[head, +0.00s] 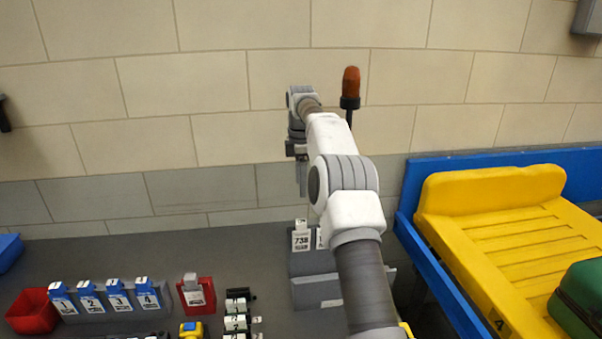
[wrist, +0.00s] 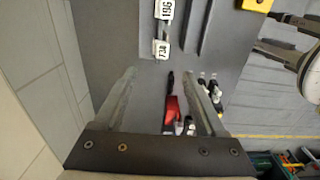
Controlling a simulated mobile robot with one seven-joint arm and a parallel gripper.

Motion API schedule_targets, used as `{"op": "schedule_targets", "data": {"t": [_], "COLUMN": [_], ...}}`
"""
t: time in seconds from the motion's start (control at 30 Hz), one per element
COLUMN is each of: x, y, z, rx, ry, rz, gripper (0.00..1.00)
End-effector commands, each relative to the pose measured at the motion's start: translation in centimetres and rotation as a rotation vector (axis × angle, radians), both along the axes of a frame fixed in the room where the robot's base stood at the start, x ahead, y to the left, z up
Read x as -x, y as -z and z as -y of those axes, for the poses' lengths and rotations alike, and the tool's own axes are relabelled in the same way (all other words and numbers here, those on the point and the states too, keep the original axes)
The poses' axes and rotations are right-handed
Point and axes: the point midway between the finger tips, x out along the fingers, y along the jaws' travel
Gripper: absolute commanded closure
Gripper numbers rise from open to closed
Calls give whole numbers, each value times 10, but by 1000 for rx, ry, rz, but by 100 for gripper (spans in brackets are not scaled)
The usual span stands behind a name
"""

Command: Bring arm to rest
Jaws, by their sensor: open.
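My arm reaches forward and up over the counter in the head view. My gripper (head: 302,180) hangs at its far end, near the tiled wall, with its fingers pointing down. In the wrist view my gripper (wrist: 163,78) shows two fingers spread apart with nothing between them. It is open and empty, above the grey counter (wrist: 110,45). My arm hides part of the counter and the grey holder from the head camera.
A grey holder (head: 318,292) with white tags (head: 301,238) stands below my gripper. Blue numbered tags (head: 90,295), a red bin (head: 33,311) and a red holder (head: 207,296) are left. A yellow tray (head: 510,235) lies on the blue-framed conveyor. An orange beacon (head: 350,82) stands behind my arm.

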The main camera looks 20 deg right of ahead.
Motion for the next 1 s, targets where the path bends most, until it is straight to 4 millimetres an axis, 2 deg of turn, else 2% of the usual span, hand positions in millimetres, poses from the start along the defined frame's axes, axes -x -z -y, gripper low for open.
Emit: {"op": "schedule_targets", "data": {"t": [0.1, 0.4, 0.57, 0.77, 1.0], "x": [0, 1, 9, 33, 75], "y": [-14, -24, -50, -92, -134], "z": [0, -3, -15, -39, -65], "rx": [0, 3, 13, 27, 28], "ry": [-1, 6, 58, 176, 330], "rz": [-1, 4, 29, 78, 142], "gripper": [27, 27, 27, 27, 27]}}
